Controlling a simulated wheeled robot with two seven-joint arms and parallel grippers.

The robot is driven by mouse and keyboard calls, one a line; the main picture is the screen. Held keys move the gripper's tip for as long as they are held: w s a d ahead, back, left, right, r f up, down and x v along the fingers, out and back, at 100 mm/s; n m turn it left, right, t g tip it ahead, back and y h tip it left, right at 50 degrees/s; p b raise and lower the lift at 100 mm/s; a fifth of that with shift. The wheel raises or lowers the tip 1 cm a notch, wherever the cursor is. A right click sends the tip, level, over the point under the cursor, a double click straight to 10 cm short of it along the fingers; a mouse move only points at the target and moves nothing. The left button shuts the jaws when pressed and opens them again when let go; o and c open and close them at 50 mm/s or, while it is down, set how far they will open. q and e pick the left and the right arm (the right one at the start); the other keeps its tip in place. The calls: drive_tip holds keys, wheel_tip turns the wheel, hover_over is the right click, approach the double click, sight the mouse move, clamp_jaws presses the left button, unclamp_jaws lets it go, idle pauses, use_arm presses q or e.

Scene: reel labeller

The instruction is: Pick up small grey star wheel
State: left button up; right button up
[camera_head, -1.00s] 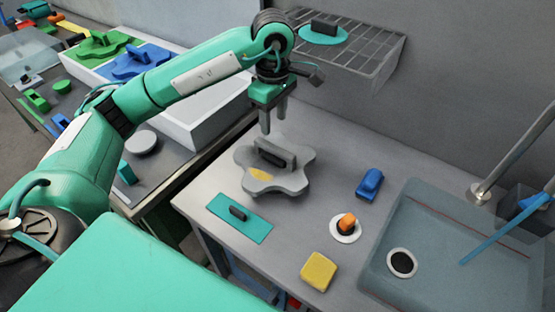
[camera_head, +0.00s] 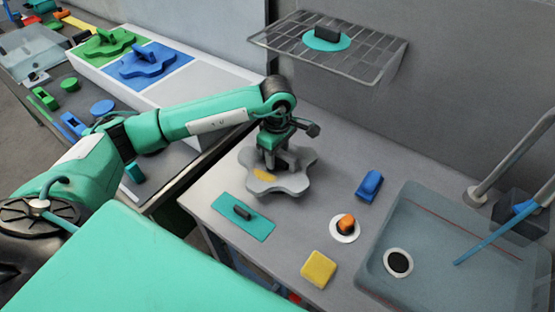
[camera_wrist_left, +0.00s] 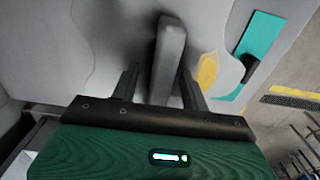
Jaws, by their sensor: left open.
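The small grey star wheel (camera_head: 297,181) lies flat on the grey worktop, with a yellow patch (camera_head: 264,175) on its near side and a raised handle on top. My left gripper (camera_head: 276,165) is open and lowered over the wheel's handle. In the left wrist view the grey handle (camera_wrist_left: 168,60) stands between the two dark fingers of my left gripper (camera_wrist_left: 160,85). Gaps show beside the handle. In the head view the gripper hides most of the handle. My right gripper is not in view.
A teal plate with a dark handle (camera_head: 243,219) lies just in front of the wheel. A blue block (camera_head: 369,186), an orange-topped white disc (camera_head: 345,233) and a yellow sponge (camera_head: 318,268) are to the right. A sink (camera_head: 450,285) is at far right. A wire rack (camera_head: 375,50) hangs behind.

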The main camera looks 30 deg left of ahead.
use_arm(q)
drive_tip(key=shift+f, duration=0.15)
idle(0.4)
clamp_jaws()
